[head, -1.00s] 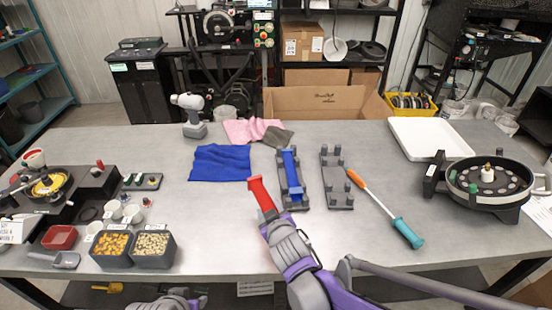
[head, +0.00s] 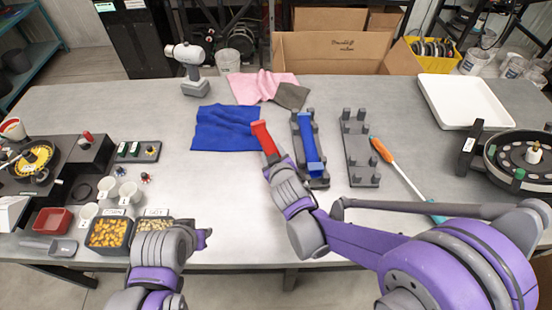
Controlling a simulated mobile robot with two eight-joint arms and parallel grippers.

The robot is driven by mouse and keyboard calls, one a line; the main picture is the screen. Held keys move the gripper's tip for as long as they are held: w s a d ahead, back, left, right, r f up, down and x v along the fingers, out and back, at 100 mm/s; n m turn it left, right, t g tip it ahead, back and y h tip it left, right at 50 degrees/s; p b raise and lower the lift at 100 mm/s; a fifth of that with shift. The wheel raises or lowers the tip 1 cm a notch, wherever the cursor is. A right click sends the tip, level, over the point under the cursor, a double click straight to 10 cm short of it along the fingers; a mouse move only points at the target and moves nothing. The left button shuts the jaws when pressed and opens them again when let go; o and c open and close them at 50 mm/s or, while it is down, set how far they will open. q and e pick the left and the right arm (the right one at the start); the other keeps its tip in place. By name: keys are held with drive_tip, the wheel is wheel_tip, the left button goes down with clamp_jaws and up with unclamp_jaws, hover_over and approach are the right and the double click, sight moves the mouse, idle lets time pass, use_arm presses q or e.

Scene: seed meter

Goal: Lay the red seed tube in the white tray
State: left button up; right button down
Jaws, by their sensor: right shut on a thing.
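The red seed tube (head: 263,137) is held in my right gripper (head: 271,158), which is shut on its near end. The tube points away from me, just left of the rack with the blue tube. The gripper's fingertips are partly hidden by its own body. The white tray (head: 437,102) lies at the back right of the table and looks empty. My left gripper (head: 204,238) is at the front left, beside the bins of seed; its fingers are too unclear to judge.
A blue tube (head: 310,150) sits in a grey rack, with an empty grey rack (head: 359,153) to its right. A round seed meter (head: 518,158) stands right, near the tray. Cloths (head: 226,128) lie behind.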

use_arm(q)
drive_tip(key=shift+s+f+b, duration=0.15)
drive_tip(key=shift+f+b, duration=0.2)
drive_tip(key=shift+f, duration=0.2)
use_arm(e)
wheel_tip(320, 180, down, 4)
drive_tip(key=shift+w+f, duration=0.15)
drive_tip(key=shift+f, duration=0.25)
drive_tip(key=shift+r, duration=0.1)
use_arm(q)
drive_tip(key=shift+f, duration=0.15)
use_arm(e)
drive_tip(key=shift+f, duration=0.2)
use_arm(q)
drive_tip(key=shift+s, duration=0.15)
use_arm(e)
drive_tip(key=shift+c, duration=1.6)
unclamp_jaws()
